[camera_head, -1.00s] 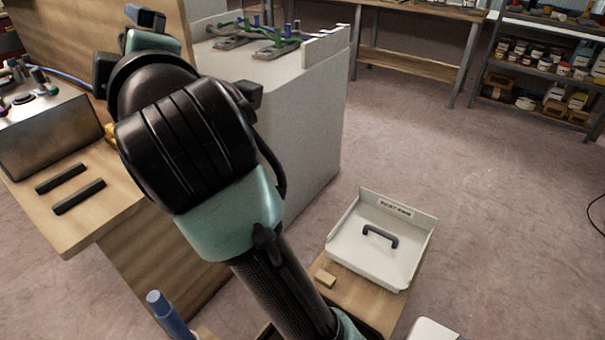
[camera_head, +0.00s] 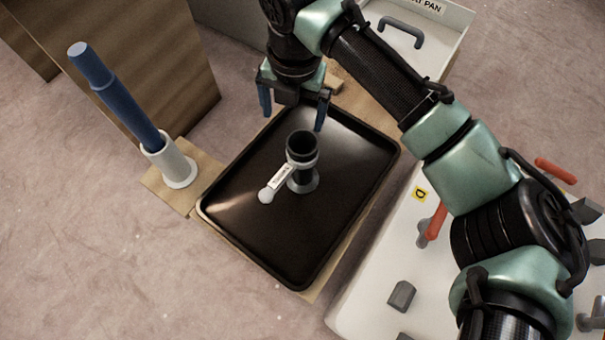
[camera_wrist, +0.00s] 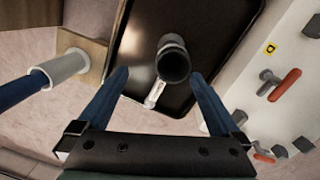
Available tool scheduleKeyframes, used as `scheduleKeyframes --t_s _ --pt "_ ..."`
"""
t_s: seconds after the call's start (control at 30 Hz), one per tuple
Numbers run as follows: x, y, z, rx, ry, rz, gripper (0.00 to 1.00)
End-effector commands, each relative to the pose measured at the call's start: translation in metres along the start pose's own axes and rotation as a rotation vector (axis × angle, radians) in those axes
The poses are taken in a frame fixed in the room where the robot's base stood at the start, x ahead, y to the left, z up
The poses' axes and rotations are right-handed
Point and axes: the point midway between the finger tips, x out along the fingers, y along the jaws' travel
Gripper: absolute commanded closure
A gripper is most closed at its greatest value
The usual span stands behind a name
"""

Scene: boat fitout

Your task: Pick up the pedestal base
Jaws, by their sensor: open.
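The pedestal base (camera_head: 301,160) stands upright on a black tray (camera_head: 245,235) in the head view. It is a short dark tube with a grey collar, a round foot and a side lever ending in a white knob. My gripper (camera_head: 293,115) is open and empty, behind the base in the head view, with its blue fingers pointing down. In the wrist view the base (camera_wrist: 173,62) appears between the fingers of my gripper (camera_wrist: 160,76), with its open top facing the camera. No finger visibly touches it.
A blue post (camera_head: 115,95) stands in a white holder (camera_head: 175,168) left of the tray. A white panel (camera_head: 365,300) with red levers and grey knobs lies to the right. A white pan (camera_head: 445,35) with a dark handle is at the back. The tray around the base is clear.

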Motion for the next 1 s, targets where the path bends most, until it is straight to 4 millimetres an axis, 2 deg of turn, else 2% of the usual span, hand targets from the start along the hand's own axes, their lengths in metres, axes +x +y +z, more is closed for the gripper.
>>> scheduleKeyframes --t_s 0.03,0.2,0.37,0.6,0.87,1.0 --pt "0.015 -0.012 -0.002 -0.013 0.02 -0.026 0.0" --pt "0.028 -0.028 -0.007 -0.039 0.06 -0.062 0.0" --pt "0.048 -0.029 -0.009 -0.042 0.063 -0.065 0.0" --pt "0.092 -0.032 -0.011 -0.04 0.061 -0.064 0.0" --pt "0.106 -0.031 -0.011 -0.041 0.058 -0.062 0.0" --pt "0.119 -0.03 -0.013 -0.041 0.06 -0.063 0.0"
